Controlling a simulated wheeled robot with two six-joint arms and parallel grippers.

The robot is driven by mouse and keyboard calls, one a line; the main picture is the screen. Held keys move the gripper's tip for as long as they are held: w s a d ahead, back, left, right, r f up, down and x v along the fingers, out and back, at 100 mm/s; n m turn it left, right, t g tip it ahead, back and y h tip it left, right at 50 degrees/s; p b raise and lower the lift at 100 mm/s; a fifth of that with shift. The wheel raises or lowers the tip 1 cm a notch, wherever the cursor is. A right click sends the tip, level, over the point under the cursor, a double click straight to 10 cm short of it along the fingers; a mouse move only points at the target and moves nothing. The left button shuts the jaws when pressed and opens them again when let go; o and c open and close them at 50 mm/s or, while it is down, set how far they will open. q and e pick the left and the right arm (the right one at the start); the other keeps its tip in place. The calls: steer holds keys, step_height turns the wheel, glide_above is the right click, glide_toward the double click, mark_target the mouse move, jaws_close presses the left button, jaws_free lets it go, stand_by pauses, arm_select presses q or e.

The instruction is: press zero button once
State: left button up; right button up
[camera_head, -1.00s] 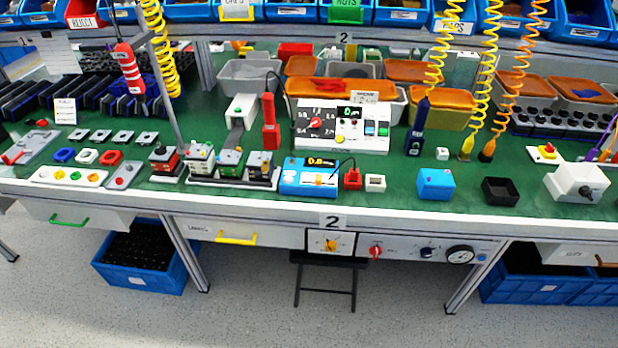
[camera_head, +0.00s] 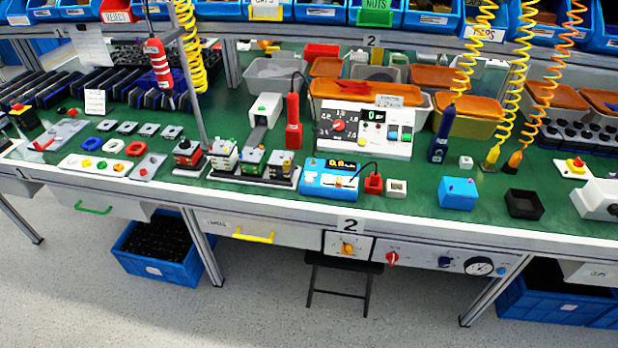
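No button that I can read as "zero" shows; the labels are too small. A blue meter (camera_head: 330,187) with a lit orange-digit display (camera_head: 333,164) stands near the front middle of the green bench, with small controls on its face. A white test panel (camera_head: 384,146) behind it has a red knob (camera_head: 338,126), a small dark display (camera_head: 373,116) and several coloured buttons. Neither of my grippers is in view.
The green bench (camera_head: 420,205) holds small fixtures (camera_head: 254,162) left of the meter. A red block (camera_head: 373,184) and white block (camera_head: 396,189) stand right of it. Coiled cords (camera_head: 517,70) hang above. A black stool (camera_head: 343,262) stands below the bench.

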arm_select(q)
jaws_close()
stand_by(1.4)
